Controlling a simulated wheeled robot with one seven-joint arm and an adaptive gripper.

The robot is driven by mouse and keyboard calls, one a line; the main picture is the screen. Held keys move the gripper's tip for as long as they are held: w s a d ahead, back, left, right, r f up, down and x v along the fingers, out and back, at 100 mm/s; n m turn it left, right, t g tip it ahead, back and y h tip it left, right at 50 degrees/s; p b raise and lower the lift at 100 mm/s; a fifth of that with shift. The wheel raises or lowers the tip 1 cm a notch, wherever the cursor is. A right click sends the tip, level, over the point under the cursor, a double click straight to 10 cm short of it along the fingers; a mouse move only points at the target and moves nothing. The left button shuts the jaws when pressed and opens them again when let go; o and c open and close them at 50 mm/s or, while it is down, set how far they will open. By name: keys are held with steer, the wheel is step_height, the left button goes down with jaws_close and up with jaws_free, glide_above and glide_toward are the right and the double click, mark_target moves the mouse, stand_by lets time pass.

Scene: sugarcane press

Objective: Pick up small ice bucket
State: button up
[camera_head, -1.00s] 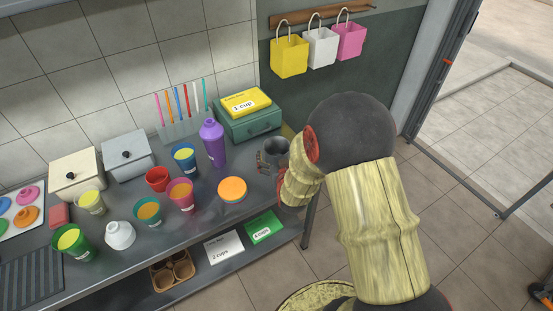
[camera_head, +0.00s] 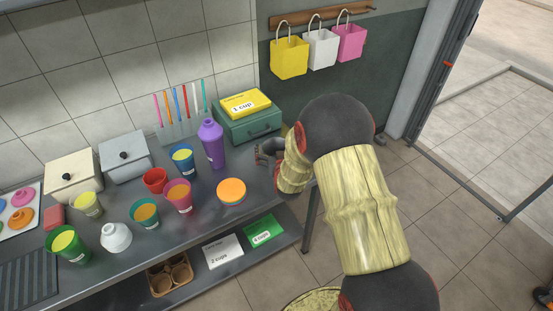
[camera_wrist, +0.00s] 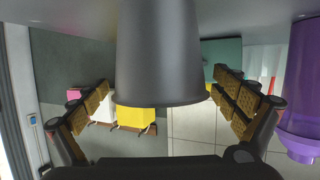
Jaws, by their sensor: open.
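The small ice bucket (camera_wrist: 158,50) is a plain dark grey tapered vessel. It fills the upper middle of the wrist view, where the scene appears upside down, and stands on the counter. My gripper (camera_wrist: 160,92) is open, with one brown padded finger on each side of the bucket and visible gaps between pads and wall. In the head view the bucket (camera_head: 273,146) shows only in part at the counter's right end, largely hidden by my wrist and fingers.
A purple shaker (camera_head: 211,145) stands left of the bucket, and a green box (camera_head: 247,121) with a yellow sign is behind it. Several colored cups and an orange-topped container (camera_head: 231,191) occupy the counter (camera_head: 205,215). Bags hang on the wall.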

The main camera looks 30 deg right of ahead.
steer(key=shift+c, duration=1.2)
steer(key=c, duration=1.4)
